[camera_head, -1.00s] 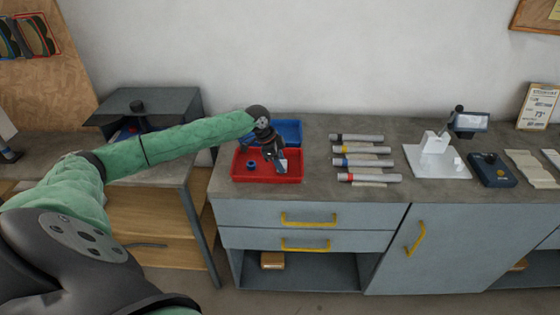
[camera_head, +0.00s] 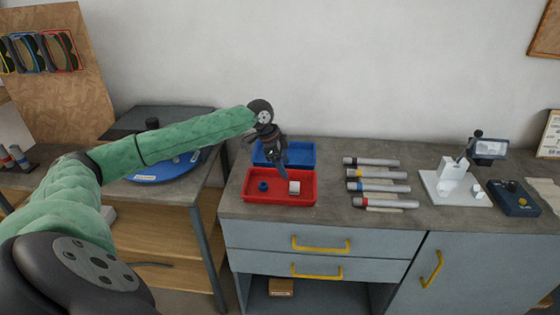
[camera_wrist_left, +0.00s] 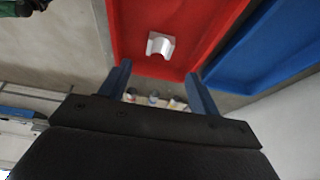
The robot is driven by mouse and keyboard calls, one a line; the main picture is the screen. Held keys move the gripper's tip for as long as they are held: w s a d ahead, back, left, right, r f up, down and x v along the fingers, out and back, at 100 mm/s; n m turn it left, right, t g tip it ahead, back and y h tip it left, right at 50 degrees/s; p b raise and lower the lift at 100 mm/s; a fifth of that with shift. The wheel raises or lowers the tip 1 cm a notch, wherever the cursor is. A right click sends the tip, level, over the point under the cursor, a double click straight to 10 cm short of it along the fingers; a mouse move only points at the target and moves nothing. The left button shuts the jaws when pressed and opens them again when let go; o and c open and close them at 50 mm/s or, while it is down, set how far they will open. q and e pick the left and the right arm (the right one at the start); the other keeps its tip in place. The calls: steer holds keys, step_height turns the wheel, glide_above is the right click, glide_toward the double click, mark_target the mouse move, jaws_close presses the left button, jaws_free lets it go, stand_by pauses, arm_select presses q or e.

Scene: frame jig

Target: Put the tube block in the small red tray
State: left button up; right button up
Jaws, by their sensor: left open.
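The small red tray (camera_head: 280,200) sits on the grey worktop, and it also shows in the left wrist view (camera_wrist_left: 130,47). The tube block (camera_head: 294,187) is a small white block lying inside the tray, right of a small blue ring. In the left wrist view the tube block (camera_wrist_left: 160,45) shows a grooved top and lies on the tray floor, apart from the fingers. My left gripper (camera_head: 284,170) is above the tray's far part, and its blue fingers (camera_wrist_left: 160,88) stand apart with nothing between them. My right gripper is not in view.
A blue tray (camera_head: 302,153) stands behind the red one. Several tubes with coloured bands (camera_head: 378,174) lie to the right on the worktop. A white stand (camera_head: 452,184) is farther right. A blue disc (camera_head: 160,172) lies on the left bench.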

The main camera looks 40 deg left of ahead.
arm_select(q)
steer(key=shift+b+v, duration=0.35)
steer(key=shift+v, duration=1.35)
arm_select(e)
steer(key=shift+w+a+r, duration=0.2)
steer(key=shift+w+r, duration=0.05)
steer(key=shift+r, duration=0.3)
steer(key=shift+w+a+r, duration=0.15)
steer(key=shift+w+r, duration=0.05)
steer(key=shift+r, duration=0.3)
arm_select(q)
steer(key=shift+f, duration=0.1)
